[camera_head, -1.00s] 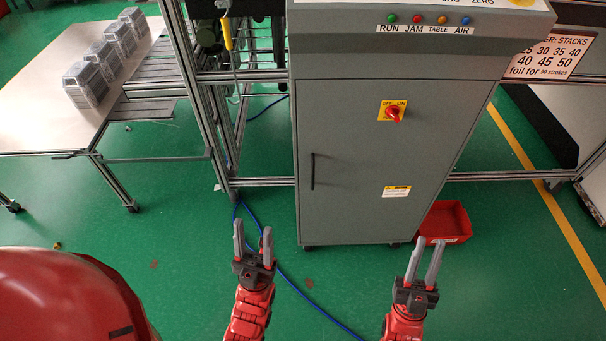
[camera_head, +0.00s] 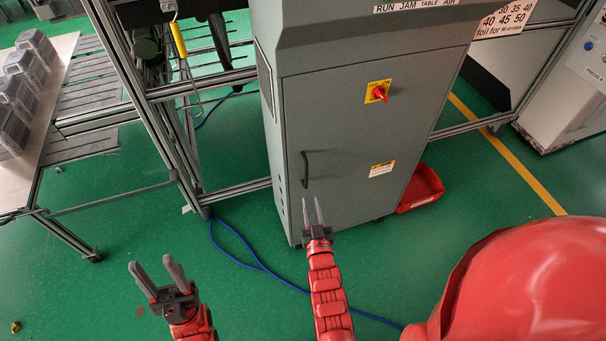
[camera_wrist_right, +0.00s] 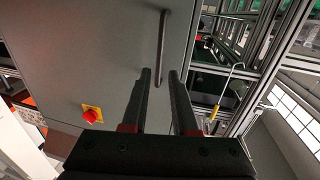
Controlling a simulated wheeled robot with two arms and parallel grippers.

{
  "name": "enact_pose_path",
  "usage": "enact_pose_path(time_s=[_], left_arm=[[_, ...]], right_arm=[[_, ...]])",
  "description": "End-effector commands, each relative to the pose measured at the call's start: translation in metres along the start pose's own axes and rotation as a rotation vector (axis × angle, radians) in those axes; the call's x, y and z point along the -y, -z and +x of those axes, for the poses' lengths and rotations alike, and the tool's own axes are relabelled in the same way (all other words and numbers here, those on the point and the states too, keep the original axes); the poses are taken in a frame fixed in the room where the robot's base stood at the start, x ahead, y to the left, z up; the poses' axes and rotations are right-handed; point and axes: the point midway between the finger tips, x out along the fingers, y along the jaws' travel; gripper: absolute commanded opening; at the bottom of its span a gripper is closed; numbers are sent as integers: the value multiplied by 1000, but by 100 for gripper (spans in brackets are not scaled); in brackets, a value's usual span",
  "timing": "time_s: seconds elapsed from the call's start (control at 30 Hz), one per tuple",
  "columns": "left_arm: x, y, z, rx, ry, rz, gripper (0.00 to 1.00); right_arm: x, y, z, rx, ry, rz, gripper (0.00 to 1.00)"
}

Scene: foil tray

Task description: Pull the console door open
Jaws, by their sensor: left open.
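The grey console door (camera_head: 335,125) is shut, with a dark vertical bar handle (camera_head: 305,169) near its left edge. The door (camera_wrist_right: 95,50) and handle (camera_wrist_right: 163,40) also show in the right wrist view. My right gripper (camera_head: 311,200) is open and empty, just below the handle in the head view. In the right wrist view its fingers (camera_wrist_right: 159,72) are apart, and the handle's lower end appears between the fingertips. The handle looks beyond them; the exact gap is unclear. My left gripper (camera_head: 150,261) is open and empty, over the floor left of the console.
A red-and-yellow rotary switch (camera_head: 377,92) sits on the door. A red bin (camera_head: 421,190) stands right of the console. A metal frame (camera_head: 200,88) and a table (camera_head: 50,100) with foil trays are left. A blue cable (camera_head: 240,262) crosses the green floor.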

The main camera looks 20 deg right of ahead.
Motion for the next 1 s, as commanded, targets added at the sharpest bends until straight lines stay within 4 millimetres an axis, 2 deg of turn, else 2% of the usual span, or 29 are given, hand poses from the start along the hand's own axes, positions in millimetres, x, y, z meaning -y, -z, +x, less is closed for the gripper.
enact_pose_path(time_s=[0.1, 0.3, 0.5, 0.7, 0.97, 1.0], left_arm=[[0, 1, 3, 0, 0, 0, 50], [0, 1, 5, 0, 0, 0, 50], [0, 1, 5, 0, 0, 0, 50], [0, 1, 5, 0, 0, 0, 50], [0, 1, 5, 0, 0, 0, 50], [0, 1, 5, 0, 0, 0, 50]], right_arm=[[-1, 3, 28, -3, -2, 0, 27], [-2, 1, 69, 0, -2, 1, 27], [-1, 1, 97, -3, -3, 1, 27], [0, 1, 108, -2, 0, -1, 27], [0, 1, 108, -2, 0, -1, 27], [0, 1, 108, -2, 0, -1, 22]])
